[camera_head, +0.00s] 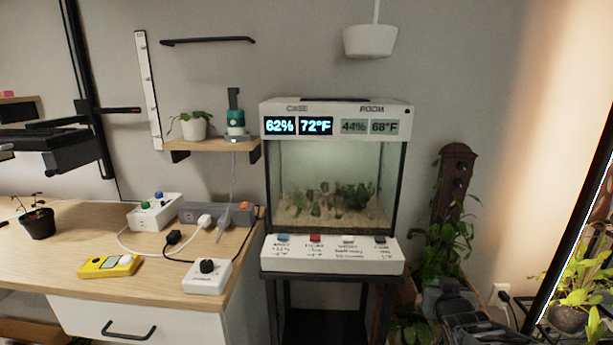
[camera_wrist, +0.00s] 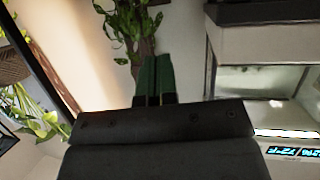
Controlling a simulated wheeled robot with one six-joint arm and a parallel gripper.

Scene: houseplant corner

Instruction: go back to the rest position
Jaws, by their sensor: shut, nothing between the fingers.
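My gripper (camera_wrist: 154,78) shows in the wrist view as two dark green fingers pressed together, with nothing between them. The wrist view is turned over, with the glass case and its lit display (camera_wrist: 288,152) at the right and a climbing plant (camera_wrist: 135,25) beyond the fingertips. In the head view, dark parts of my arm show at the lower right, in front of the plant pole (camera_head: 456,180). I cannot make out the fingertips there.
The glass case (camera_head: 335,185) stands on a dark stand, with a switch panel (camera_head: 333,254) at its front. A wooden desk (camera_head: 60,260) with a yellow meter (camera_head: 109,265), white boxes and cables is at left. A framed panel and potted plants (camera_head: 568,312) stand close at right.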

